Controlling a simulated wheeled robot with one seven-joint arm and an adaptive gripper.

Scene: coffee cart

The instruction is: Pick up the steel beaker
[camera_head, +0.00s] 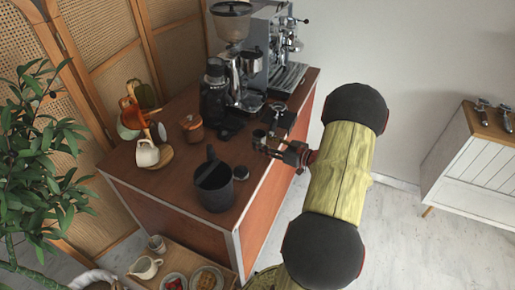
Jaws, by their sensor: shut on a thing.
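My gripper (263,146) reaches in from the right over the right edge of the wooden cart top. Its fingers are shut on a small grey metallic thing, which looks like the steel beaker (258,135). The beaker is small in this view and partly hidden by the fingers. I cannot tell whether it touches the cart top or is held just above it.
The cart top (185,185) holds a black knock bin (213,187), a small round item (240,173), a white pitcher (147,154), a wooden-lidded jar (192,128), a black grinder (213,95) and an espresso machine (275,45). A lower shelf (178,262) carries plates. A white cabinet (475,160) stands right.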

